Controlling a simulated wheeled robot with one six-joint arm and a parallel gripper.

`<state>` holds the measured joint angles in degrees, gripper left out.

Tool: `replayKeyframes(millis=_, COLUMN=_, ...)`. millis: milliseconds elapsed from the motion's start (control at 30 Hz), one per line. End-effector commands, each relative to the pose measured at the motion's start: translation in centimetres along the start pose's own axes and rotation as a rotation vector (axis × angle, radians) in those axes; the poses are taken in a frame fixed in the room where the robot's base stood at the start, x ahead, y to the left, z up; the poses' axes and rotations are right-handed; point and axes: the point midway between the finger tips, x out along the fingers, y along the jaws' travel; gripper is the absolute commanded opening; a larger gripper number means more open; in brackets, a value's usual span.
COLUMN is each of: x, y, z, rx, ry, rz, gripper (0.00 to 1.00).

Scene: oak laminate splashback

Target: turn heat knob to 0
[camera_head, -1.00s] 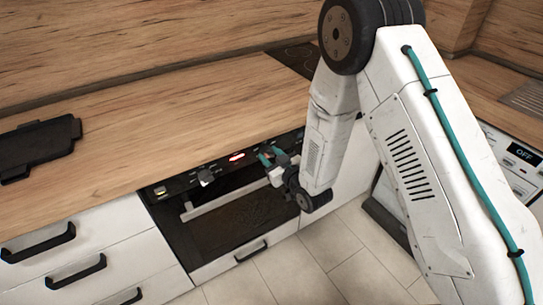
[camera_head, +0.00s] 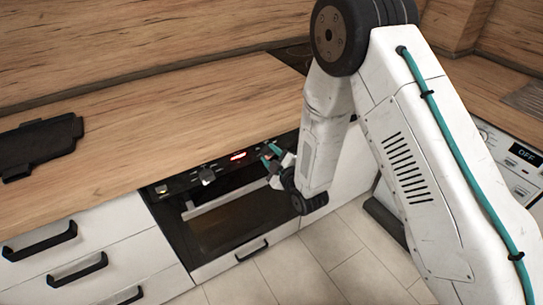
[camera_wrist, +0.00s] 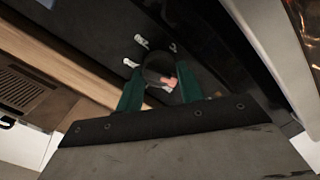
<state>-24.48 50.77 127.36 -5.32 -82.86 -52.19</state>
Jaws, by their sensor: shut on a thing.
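The heat knob (camera_wrist: 158,68) is a dark round knob on the oven's black control panel (camera_wrist: 200,58), with pale marks printed around it. A small reddish mark shows at its near side. My gripper (camera_wrist: 155,82) has its green fingers shut on the knob from both sides, as the wrist view shows. In the head view my gripper (camera_head: 271,155) is at the right part of the oven panel and hides the knob. The printed setting at which the knob points is too small to read.
Another knob (camera_head: 207,175) and a red lit display (camera_head: 238,156) are on the panel to the left. The oven handle (camera_head: 215,200) runs just below. The wooden counter (camera_head: 170,130) lies above, with a black tray (camera_head: 38,145) at left.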

Motion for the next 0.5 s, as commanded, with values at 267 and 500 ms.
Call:
replayKeyframes(millis=267, x=-0.09, y=-0.02, z=0.24, rx=-0.041, ry=-0.009, rz=0.003, gripper=0.14)
replayKeyframes(millis=500, x=-0.09, y=-0.01, z=0.25, rx=-0.043, ry=-0.009, rz=0.004, gripper=0.14)
